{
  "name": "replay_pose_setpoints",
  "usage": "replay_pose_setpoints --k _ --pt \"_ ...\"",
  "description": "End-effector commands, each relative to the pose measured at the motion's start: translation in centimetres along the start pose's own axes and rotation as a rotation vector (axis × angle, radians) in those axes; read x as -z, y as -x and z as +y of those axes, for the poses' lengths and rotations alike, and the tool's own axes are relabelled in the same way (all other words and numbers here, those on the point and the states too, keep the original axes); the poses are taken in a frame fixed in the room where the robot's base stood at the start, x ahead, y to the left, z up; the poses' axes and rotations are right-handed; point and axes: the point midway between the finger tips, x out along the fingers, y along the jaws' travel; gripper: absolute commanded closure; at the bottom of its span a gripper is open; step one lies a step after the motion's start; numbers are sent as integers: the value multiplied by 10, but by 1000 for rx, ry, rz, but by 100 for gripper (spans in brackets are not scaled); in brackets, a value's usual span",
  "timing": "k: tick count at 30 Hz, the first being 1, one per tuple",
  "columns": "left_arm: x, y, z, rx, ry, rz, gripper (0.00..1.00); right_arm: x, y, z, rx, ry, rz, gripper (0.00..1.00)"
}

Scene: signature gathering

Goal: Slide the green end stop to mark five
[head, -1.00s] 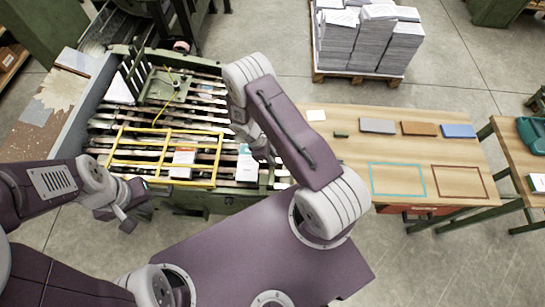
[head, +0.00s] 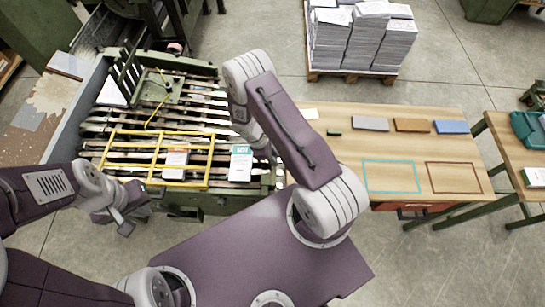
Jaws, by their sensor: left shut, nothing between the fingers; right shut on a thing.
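The machine bed (head: 200,122) of several dark and pale bars fills the left of the head view. I cannot tell for sure which part is the green end stop; a green bracket plate (head: 158,88) sits at the bed's far side. My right gripper (head: 263,155) is at the bed's right end, beside a white card with a teal top (head: 241,163). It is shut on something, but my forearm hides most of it. My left gripper (head: 132,212) is shut and empty, just in front of the bed's near left edge.
A yellow frame (head: 113,153) stands over the near bars, with a red-and-white card (head: 177,160) inside. A wooden table (head: 410,150) on the right carries a small dark green piece (head: 333,132) and several coloured blocks. A pallet (head: 350,75) of paper stacks stands behind.

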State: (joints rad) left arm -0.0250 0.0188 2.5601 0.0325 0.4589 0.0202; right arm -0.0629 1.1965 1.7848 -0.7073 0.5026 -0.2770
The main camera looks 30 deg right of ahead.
Motion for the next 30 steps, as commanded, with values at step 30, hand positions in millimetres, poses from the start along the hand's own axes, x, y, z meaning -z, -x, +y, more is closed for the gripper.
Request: replay_pose_setpoints --k 30 --pt "-1 -7 0 0 0 0 100 1 92 1 -4 0 1 55"
